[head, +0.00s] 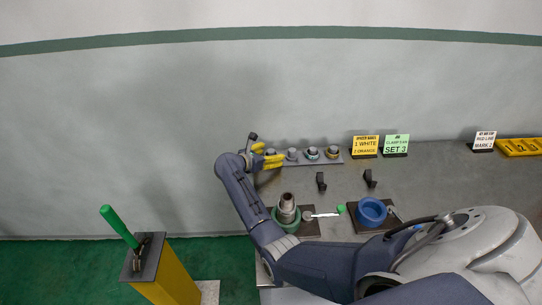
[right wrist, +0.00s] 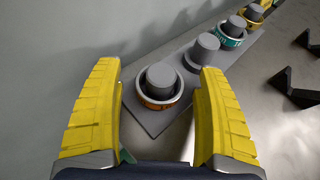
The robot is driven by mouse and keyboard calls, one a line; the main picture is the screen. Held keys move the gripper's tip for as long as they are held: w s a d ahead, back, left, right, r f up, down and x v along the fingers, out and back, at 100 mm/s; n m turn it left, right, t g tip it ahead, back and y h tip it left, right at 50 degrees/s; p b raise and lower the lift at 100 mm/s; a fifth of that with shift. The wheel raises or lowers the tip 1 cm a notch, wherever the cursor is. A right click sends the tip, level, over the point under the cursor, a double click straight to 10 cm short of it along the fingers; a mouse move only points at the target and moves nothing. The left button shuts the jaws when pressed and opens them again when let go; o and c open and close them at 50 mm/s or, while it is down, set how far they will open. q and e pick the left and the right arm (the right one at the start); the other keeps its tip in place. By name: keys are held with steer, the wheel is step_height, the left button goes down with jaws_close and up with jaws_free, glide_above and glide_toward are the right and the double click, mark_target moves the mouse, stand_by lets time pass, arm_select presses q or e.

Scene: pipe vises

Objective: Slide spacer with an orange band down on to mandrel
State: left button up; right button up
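In the right wrist view, the spacer with an orange band (right wrist: 159,103) sits around a grey peg at the near end of a rack. My right gripper (right wrist: 160,70) is open, with its yellow fingers on either side of the spacer and gaps visible between. In the head view my right gripper (head: 266,155) is at the rack's left end and partly hides the spacer there. A grey stepped upright post, which looks like the mandrel (head: 287,203), stands in a green round vise (head: 285,222) on the bench. My left gripper is not in view.
The rack (head: 335,160) has a bare peg (right wrist: 203,52), then a teal-banded spacer (right wrist: 232,36) and a yellowish one (right wrist: 253,14). A blue vise (head: 371,212) stands right of the green one. Signs (head: 365,146) and two black brackets (head: 321,182) stand behind. A green lever (head: 119,226) is at left.

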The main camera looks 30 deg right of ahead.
steer(key=c, duration=1.2)
